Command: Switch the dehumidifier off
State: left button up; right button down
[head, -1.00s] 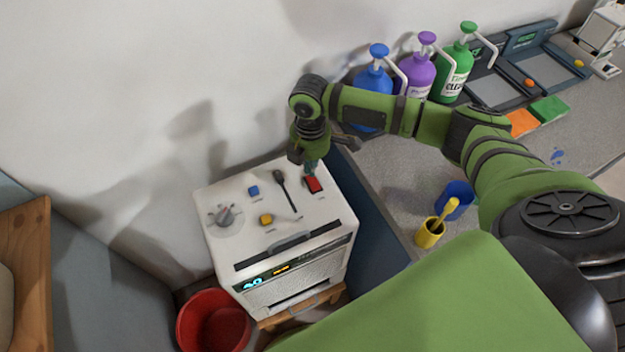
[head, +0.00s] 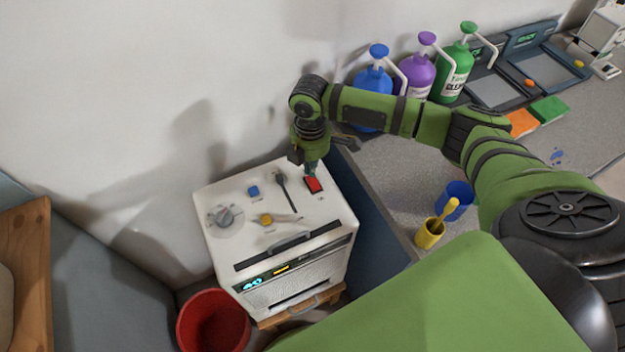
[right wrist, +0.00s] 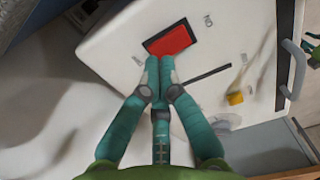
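The dehumidifier (head: 235,240) is a white box with controls on its top and a lit display on its front. A red rocker switch (head: 314,185) in a dark frame sits near its far right corner. The right wrist view also shows the red switch (right wrist: 170,38), with lettering beside it. My right gripper (head: 311,171) points down at the switch. In the right wrist view its fingers are together and empty, with the tips (right wrist: 160,62) at the near edge of the switch. I cannot tell whether they touch it. My left gripper is not in view.
The top also carries a grey dial (head: 224,216), a blue button (head: 253,191), a yellow button (head: 266,219) and a dark lever (head: 281,178). Pump bottles stand on the counter (head: 400,165) at right, with a blue cup (head: 458,198) and yellow cup (head: 430,234). A red bucket (head: 213,322) is below.

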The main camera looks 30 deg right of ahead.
jog(key=shift+f+b, duration=0.45)
jog(key=shift+f, duration=0.7)
dwell(0.4)
notch_tip(320, 180, up, 7)
jog(key=p, duration=0.8)
jog(key=shift+r, duration=0.1)
dwell(0.4)
